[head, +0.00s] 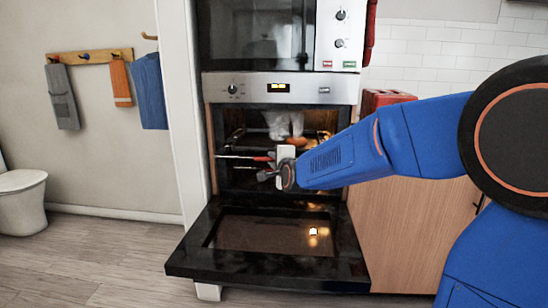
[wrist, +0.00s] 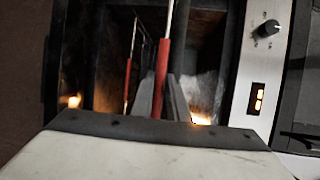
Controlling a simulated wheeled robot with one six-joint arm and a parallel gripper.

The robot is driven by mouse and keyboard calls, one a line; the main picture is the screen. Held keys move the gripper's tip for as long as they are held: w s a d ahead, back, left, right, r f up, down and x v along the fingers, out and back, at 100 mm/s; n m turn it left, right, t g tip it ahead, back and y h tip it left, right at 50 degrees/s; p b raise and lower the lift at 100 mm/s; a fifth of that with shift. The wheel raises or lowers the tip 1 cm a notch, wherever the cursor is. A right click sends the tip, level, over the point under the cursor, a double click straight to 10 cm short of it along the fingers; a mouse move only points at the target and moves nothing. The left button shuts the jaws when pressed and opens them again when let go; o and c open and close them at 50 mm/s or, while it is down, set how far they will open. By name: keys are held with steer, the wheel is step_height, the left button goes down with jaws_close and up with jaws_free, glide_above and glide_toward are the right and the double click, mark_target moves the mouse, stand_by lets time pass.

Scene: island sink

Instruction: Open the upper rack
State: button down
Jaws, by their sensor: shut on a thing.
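The oven (head: 312,88) stands open with its dark door (head: 190,262) folded down flat. Inside are two racks with red front edges. The upper rack (head: 232,156) is the one nearer the control panel; in the wrist view its red edge (wrist: 164,60) runs between my fingers. My gripper (head: 267,173) is at the oven mouth, above the door, and it also shows in the wrist view (wrist: 160,98), shut on the upper rack's front edge. The lower rack (wrist: 127,86) is beside it, apart from the fingers. The fingers partly hide the upper rack's edge.
A microwave (head: 260,35) sits above the oven. A wooden cabinet front (head: 405,225) is on the right. Towels (head: 150,90) hang on the left wall, and a white toilet (head: 20,200) stands at far left. The floor (head: 80,262) left of the door is clear.

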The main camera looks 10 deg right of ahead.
steer(key=shift+s+f, duration=0.25)
steer(key=shift+f, duration=0.1)
steer(key=c, duration=1.8)
jaws_free()
steer(key=shift+r, duration=0.1)
steer(key=shift+w, duration=0.1)
steer(key=s+d+r, duration=0.1)
steer(key=s+r, duration=0.2)
steer(key=s, duration=1.4)
steer(key=shift+d, duration=0.2)
steer(key=shift+r, duration=0.1)
